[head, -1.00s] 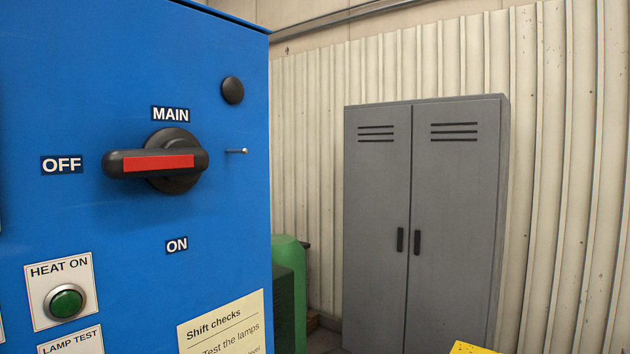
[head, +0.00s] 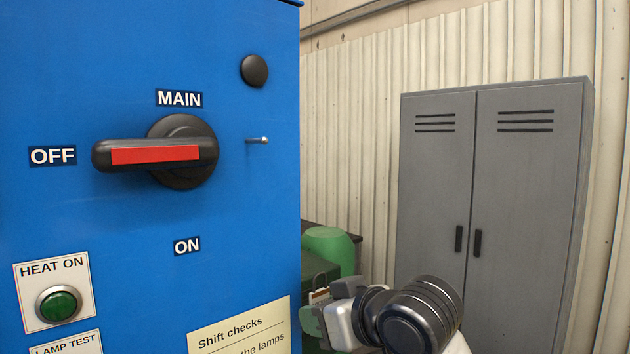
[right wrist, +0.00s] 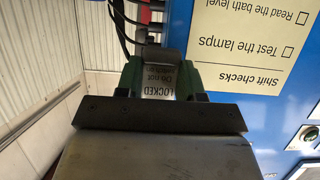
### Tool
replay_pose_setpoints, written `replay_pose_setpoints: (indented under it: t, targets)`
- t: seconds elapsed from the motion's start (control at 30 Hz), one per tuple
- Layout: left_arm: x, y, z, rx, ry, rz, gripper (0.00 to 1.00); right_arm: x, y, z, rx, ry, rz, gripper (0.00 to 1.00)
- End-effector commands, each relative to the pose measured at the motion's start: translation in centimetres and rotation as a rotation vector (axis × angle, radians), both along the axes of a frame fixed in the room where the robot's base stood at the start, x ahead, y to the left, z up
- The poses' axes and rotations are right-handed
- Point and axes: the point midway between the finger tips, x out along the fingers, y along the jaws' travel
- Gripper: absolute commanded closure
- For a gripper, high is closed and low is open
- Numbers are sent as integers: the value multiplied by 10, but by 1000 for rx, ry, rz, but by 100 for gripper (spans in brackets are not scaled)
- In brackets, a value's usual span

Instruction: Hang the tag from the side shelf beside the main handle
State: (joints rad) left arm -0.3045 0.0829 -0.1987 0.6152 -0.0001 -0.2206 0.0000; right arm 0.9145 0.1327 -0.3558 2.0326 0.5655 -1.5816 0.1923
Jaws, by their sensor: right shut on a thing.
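The main handle (head: 155,154) is black with a red strip and points left to OFF on the blue cabinet. A thin metal peg (head: 257,140) sticks out right of it, with nothing on it. My right gripper (head: 318,312) is low in the head view, right of the cabinet's edge. It is shut on the tag (head: 320,296), which is mostly hidden there. In the right wrist view the tag (right wrist: 158,88) shows upside-down LOCKED lettering between the green fingertips. The side shelf cannot be made out. My left gripper is not in view.
A black round knob (head: 254,70) sits above the peg. The shift-checks sheet (head: 240,328) and the green HEAT ON button (head: 58,304) are lower on the panel. A grey locker (head: 490,190) and a green rounded object (head: 328,248) stand behind.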

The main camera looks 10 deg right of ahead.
Motion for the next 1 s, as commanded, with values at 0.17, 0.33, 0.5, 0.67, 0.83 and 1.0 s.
replay_pose_setpoints:
  t: [0.17, 0.33, 0.5, 0.67, 0.83, 1.0]
  targets:
    - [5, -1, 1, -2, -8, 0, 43, -31, 18, 97, 1, -15, 146, 85]
    - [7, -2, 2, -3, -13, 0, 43, -74, 25, 164, 1, -10, 241, 85]
    - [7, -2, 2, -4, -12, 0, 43, -103, 25, 197, 3, -5, 277, 85]
    - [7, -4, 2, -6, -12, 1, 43, -111, 25, 205, 4, -1, 284, 85]
    - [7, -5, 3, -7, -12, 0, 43, -106, 29, 204, 5, 0, 286, 85]
    - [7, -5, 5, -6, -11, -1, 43, -98, 35, 203, 6, 0, 284, 85]
